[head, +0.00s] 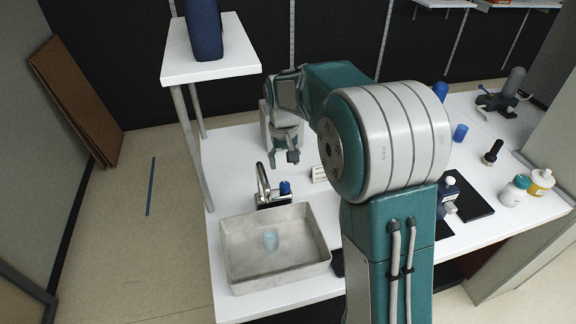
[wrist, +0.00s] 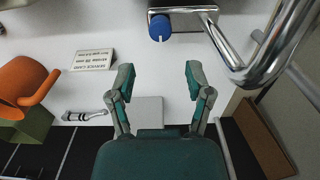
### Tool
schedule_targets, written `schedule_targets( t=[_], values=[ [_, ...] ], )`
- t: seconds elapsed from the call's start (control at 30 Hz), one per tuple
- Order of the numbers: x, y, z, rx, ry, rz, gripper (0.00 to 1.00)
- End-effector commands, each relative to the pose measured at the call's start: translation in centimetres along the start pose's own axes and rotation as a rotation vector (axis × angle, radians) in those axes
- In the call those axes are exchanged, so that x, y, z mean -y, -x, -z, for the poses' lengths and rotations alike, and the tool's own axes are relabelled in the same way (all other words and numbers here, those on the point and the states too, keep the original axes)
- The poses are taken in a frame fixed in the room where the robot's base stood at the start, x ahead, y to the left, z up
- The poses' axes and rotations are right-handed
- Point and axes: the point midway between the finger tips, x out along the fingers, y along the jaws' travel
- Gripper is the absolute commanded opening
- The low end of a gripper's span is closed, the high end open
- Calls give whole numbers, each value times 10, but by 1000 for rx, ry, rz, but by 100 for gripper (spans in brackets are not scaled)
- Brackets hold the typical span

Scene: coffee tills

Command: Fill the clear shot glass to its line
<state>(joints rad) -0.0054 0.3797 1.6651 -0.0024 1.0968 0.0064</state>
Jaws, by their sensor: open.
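A small translucent bluish glass (head: 270,239) stands in the grey basin (head: 318,240); I take it for the clear shot glass. Its line and contents are too small to make out. The chrome tap (head: 263,184) rises at the basin's back edge, with a blue knob (head: 285,187) to its right. In the wrist view the tap's spout (wrist: 245,65) and the blue knob (wrist: 160,27) show large at the top. My gripper (head: 283,160) is open and empty, above and behind the tap. In the wrist view its fingers (wrist: 160,80) are spread, with nothing between them.
A printed service card (wrist: 93,60) stands on the white counter. An orange mug (wrist: 24,84) and a green box (wrist: 25,130) are at the wrist view's left. A raised white shelf (head: 210,62) holds a dark blue container (head: 203,30). Bottles (head: 515,190) stand at the right.

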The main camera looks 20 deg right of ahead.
Motion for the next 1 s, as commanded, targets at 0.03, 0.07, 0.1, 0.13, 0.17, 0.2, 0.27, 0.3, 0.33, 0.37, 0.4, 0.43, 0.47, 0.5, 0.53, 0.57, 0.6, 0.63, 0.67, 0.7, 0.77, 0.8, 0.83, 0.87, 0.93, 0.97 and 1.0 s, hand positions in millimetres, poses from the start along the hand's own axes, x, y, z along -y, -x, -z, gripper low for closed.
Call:
schedule_targets(
  t=[0.03, 0.07, 0.1, 0.13, 0.17, 0.2, 0.27, 0.3, 0.33, 0.37, 0.4, 0.43, 0.47, 0.5, 0.53, 0.57, 0.6, 0.63, 0.67, 0.7, 0.77, 0.8, 0.83, 0.87, 0.93, 0.97, 1.0],
  values=[
    [0, -4, 0, 2, 0, 0, 66],
    [0, -7, 0, 2, 0, 0, 66],
    [-1, -11, -1, 3, 0, 1, 66],
    [-2, -15, -1, 3, 0, 2, 66],
    [-2, -19, -1, 3, 0, 2, 66],
    [-2, -24, -1, 4, 0, 2, 66],
    [-3, -32, -1, 3, 0, 2, 66],
    [-3, -37, -1, 4, 0, 3, 66],
    [-4, -41, -1, 3, 0, 3, 66],
    [-4, -44, -1, 3, 0, 3, 66],
    [-4, -50, -1, 3, 0, 4, 66],
    [-4, -53, -1, 3, 0, 3, 66],
    [-4, -57, -1, 3, 0, 3, 66],
    [-3, -62, -1, 3, 0, 3, 66],
    [-3, -66, -1, 3, 0, 2, 66],
    [-2, -70, -1, 3, 0, 2, 66],
    [-2, -75, -1, 4, 0, 2, 66],
    [-2, -79, -1, 3, 0, 2, 66],
    [-2, -83, -1, 2, 0, 2, 66],
    [-2, -88, -1, 3, 0, 2, 66],
    [-2, -86, 0, -1, 0, 2, 43],
    [-2, -86, -1, -1, 0, 2, 30],
    [-2, -86, -1, -1, 0, 2, 22],
    [-2, -86, -1, -1, 0, 2, 20],
    [-2, -86, -1, 0, 0, 3, 20],
    [-2, -86, -1, 0, 0, 3, 20],
    [-2, -86, -1, 0, 0, 3, 20]
  ],
)
